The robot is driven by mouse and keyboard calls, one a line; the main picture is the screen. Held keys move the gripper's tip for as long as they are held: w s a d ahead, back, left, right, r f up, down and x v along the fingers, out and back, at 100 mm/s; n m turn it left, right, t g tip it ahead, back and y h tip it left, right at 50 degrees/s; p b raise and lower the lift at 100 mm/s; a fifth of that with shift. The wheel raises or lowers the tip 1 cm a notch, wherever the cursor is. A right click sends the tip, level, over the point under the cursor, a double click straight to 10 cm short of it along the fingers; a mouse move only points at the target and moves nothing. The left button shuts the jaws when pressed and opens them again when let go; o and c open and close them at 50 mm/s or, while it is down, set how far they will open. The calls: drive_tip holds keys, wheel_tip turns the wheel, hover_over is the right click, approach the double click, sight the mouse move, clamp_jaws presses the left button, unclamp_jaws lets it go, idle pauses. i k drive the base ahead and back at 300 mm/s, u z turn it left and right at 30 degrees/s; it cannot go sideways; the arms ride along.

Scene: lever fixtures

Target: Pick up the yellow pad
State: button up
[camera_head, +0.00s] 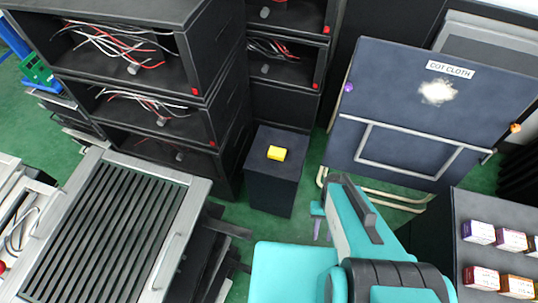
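The yellow pad (276,153) is a small bright yellow block. It lies on top of a dark box-like stand (273,190) in the middle of the view, with nothing on it. My teal and white arm reaches up from the bottom, right of and nearer than the stand. Small teal and purple parts (317,218) show at the left of the arm's far end, apart from the pad; they look like part of my gripper. The rest of it is hidden behind the arm, so its opening does not show.
Black open cabinets (204,85) with red and white wires stand behind and left of the stand. A slatted metal-framed unit (105,225) is at lower left. A dark "COT CLOTH" panel (400,110) stands at right. Small boxes (480,232) sit on a shelf at lower right.

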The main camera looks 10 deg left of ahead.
sight(274, 152)
drive_tip(key=u, duration=1.25)
drive_tip(key=k, duration=1.3)
drive_tip(key=z, duration=0.35)
drive_tip(key=i, duration=0.95)
